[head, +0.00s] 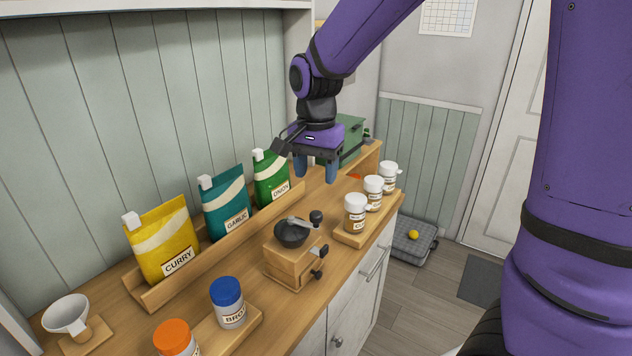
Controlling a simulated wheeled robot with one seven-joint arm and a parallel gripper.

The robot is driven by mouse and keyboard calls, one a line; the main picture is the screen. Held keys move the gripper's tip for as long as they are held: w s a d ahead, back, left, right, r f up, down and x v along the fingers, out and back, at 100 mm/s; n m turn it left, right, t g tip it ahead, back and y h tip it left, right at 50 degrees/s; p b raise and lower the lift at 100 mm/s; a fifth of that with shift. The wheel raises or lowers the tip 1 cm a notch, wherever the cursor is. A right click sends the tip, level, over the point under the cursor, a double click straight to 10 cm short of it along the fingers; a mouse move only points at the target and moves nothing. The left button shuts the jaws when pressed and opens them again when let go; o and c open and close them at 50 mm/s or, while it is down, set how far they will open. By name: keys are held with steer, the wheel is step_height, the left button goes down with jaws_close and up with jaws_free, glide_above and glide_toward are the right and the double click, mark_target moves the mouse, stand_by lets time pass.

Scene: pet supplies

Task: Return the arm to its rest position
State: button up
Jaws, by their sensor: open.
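My gripper (315,172) hangs over the far part of the wooden counter (213,273), pointing down. My purple arm reaches in from the top right.
Yellow CURRY (163,240), teal GARLIC (226,203) and green ONION (270,178) pouches stand in a wooden rack. A grinder (291,258) sits mid-counter. Several white-lidded jars (373,193) line the right edge. A blue-lidded jar (228,303), orange-lidded jar (176,340) and funnel (68,315) are near.

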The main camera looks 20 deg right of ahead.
steer(key=shift+r, duration=0.1)
stand_by(0.4)
steer(key=s+d+r+n+t, duration=0.1)
steer(key=s+d+r+n, duration=0.1)
steer(key=s, duration=0.5)
steer(key=s+d+r+n+t, duration=0.2)
steer(key=s+d+r+n, duration=0.1)
steer(key=s, duration=0.4)
steer(key=s+d+r+n+t, duration=0.2)
steer(key=s+d+r+n, duration=0.1)
steer(key=s, duration=0.4)
step_height(320, 180, up, 3)
steer(key=shift+s+f+n, duration=0.15)
steer(key=shift+s+n, duration=0.25)
steer(key=shift+n, duration=0.2)
